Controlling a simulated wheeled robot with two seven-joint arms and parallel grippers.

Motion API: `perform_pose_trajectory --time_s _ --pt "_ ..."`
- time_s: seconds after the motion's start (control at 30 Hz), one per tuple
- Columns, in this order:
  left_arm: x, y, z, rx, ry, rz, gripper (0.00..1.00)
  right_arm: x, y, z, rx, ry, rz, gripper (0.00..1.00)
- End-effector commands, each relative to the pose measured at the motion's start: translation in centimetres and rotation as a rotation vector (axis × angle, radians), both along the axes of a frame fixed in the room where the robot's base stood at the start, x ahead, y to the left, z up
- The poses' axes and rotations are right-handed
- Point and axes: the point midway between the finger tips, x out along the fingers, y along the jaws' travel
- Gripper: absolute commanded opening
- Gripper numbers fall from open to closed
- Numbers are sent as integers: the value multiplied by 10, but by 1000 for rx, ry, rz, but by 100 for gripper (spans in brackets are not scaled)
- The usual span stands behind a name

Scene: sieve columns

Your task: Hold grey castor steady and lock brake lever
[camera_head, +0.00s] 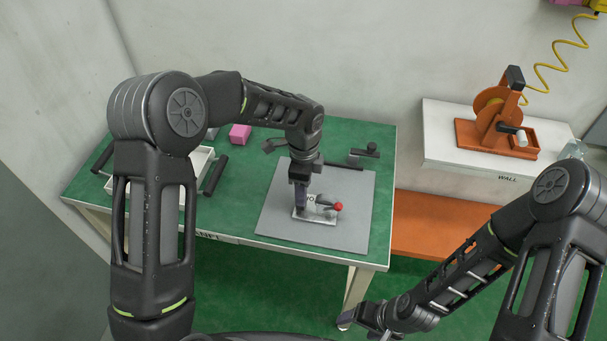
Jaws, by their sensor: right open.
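The grey castor (317,215) lies on a grey mat (347,236) on the green table. It has a pale metal plate, and a short lever with a red knob (338,206) sticks out to its right. My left gripper (301,207) points down at the castor's left end, and its fingers hide part of it. I cannot tell whether the fingers touch or grip the castor. My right gripper (366,330) is open, low in front of the table's front right corner, well away from the castor.
A white side table (445,148) at the right carries an orange device (497,125). The mat's front part is clear.

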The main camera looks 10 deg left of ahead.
Motion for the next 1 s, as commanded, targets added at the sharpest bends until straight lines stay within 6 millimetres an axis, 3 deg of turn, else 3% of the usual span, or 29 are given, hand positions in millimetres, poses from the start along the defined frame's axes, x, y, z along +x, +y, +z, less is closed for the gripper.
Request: perform_pose_trajectory --time_s 0.1,0.3,0.67,1.0 --pt "-1 0 -21 1 3 0 51 0 0 0 0 0 0 72" --pt "0 0 -41 0 0 1 51 0 0 0 0 0 0 72" --pt "0 0 -45 0 -1 1 50 0 0 0 0 0 0 72" --pt "0 0 -44 0 -1 1 22 0 0 0 0 0 0 72"
